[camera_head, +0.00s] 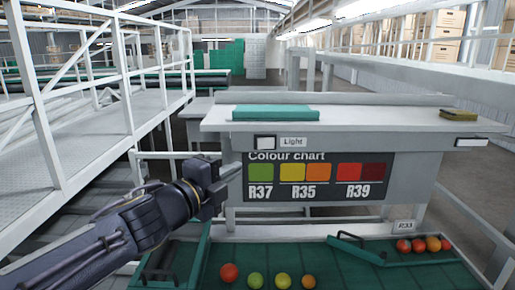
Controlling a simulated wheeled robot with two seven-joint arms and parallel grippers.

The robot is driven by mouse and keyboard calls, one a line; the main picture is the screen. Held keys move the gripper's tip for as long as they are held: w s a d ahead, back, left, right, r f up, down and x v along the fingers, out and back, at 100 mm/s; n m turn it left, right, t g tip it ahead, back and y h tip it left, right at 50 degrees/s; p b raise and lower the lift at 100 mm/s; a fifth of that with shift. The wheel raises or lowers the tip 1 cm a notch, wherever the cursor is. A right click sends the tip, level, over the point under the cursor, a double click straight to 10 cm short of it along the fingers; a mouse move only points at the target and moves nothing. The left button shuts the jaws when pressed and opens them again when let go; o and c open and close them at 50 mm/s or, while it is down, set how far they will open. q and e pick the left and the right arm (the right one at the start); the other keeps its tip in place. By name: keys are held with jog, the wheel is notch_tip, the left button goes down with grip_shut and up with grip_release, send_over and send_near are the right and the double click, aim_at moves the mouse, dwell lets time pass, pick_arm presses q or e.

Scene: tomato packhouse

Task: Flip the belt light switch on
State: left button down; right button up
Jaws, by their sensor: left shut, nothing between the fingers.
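The light switch (265,142) is a small white plate in a dark frame on the front edge of the grey bench, left of the "Light" label (292,142). I cannot tell which way its rocker is tipped. My left gripper (236,169) reaches in from the left, shut and empty. Its tips are below and to the left of the switch in the picture, near the left edge of the colour chart (318,205). I see no contact with the switch. My right gripper is out of view.
A similar white plate (471,142) is at the bench's right end. A teal mat (275,113) and a yellow-brown block (458,114) lie on the bench top. Below, the green belt (350,270) carries several tomatoes. A white railing (125,70) stands left.

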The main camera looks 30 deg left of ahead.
pick_arm(q)
jog(key=b, duration=0.3)
send_near(264, 144)
jog(key=w+d, duration=0.3)
jog(key=d, duration=0.1)
jog(key=shift+w+a+r+p, duration=0.1)
jog(key=shift+w+a+p, duration=0.25)
jog(key=shift+w+a, duration=1.1)
